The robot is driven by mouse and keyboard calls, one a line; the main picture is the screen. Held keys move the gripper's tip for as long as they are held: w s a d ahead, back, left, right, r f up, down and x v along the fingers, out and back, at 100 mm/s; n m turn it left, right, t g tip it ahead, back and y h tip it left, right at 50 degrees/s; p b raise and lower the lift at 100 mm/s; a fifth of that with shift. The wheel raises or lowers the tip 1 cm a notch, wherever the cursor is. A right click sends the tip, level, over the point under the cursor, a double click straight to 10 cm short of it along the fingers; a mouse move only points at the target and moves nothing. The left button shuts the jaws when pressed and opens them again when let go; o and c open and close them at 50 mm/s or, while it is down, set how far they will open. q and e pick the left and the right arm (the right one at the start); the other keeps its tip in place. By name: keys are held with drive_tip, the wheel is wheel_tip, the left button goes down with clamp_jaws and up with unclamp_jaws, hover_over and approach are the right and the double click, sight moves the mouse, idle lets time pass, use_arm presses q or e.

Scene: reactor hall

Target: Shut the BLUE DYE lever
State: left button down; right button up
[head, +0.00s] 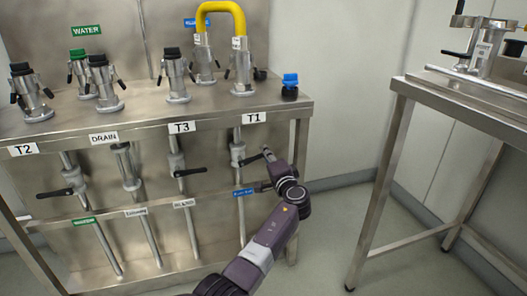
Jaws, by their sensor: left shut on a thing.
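The BLUE DYE lever (252,158) is a black handle on the valve of the pipe below the T1 label (253,118). It sticks out sideways to the right from the pipe. A blue label (243,191) sits lower on the same pipe; its text is too small to read surely. My left gripper (268,155) is at the outer end of this handle and shut on it, covering the tip. The arm reaches up from the bottom of the picture. My right gripper is not in view.
Other pipes with black levers hang below T3 (188,172) and T2 (55,193), left of my gripper. A yellow hose (220,8) joins two couplings on the steel bench top. A second steel table (455,98) stands at the right, with open floor between.

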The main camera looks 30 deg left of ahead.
use_arm(q)
drive_tip(key=shift+w+d+f+m, duration=0.15)
drive_tip(key=shift+f+m, duration=1)
drive_tip(key=shift+m, duration=0.35)
drive_tip(key=c, duration=1.9)
unclamp_jaws()
drive_tip(key=shift+f, duration=0.1)
drive_tip(key=shift+c, duration=0.2)
drive_tip(key=v, duration=1.2)
